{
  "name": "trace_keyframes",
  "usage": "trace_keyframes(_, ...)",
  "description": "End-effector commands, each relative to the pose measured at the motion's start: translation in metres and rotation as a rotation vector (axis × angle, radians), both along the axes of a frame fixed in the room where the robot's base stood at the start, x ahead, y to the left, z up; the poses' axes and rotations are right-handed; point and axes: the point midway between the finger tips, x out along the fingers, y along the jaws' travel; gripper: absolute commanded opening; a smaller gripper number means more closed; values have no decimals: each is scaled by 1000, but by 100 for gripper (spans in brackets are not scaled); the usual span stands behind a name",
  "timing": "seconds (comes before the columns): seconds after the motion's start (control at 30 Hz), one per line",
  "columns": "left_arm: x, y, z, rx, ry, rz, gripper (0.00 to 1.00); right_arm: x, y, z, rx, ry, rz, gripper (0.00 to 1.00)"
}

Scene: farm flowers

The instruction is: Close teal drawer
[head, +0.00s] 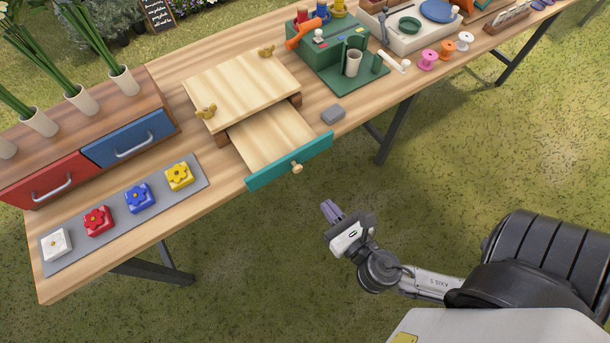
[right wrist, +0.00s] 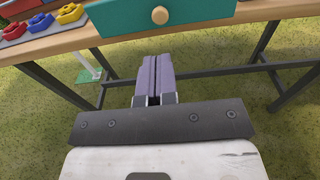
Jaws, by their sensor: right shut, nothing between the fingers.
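The teal drawer front (head: 290,160) has a round wooden knob (head: 297,167) and is pulled out from under a light wooden platform (head: 243,89). Its pale, empty-looking tray shows between the front and the platform. In the right wrist view the teal front (right wrist: 125,15) and knob (right wrist: 160,15) show at the top, beyond my fingers. My right gripper (head: 330,211) is shut and empty, in front of the table edge and apart from the drawer. Its purple fingers (right wrist: 154,78) are together in the right wrist view. My left gripper is not in view.
Left of the drawer are a grey mat (head: 75,256) with several flower buttons, and a cabinet with red (head: 45,180) and blue (head: 128,138) drawers. A grey block (head: 333,114) lies right of it. Grass in front of the table is open.

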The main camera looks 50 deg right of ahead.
Motion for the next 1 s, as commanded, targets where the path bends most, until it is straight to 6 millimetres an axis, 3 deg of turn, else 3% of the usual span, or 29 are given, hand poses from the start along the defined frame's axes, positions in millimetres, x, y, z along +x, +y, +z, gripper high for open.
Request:
trace_keyframes(0.2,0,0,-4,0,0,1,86,41,-9,-2,-1,-5,0,0)
trace_keyframes(0.5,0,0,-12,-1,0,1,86,81,-18,-6,0,-1,-1,0)
trace_keyframes(0.7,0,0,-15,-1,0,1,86,94,-20,-7,0,0,0,0)
trace_keyframes(1.0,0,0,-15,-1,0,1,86,97,-21,-7,1,2,0,0)
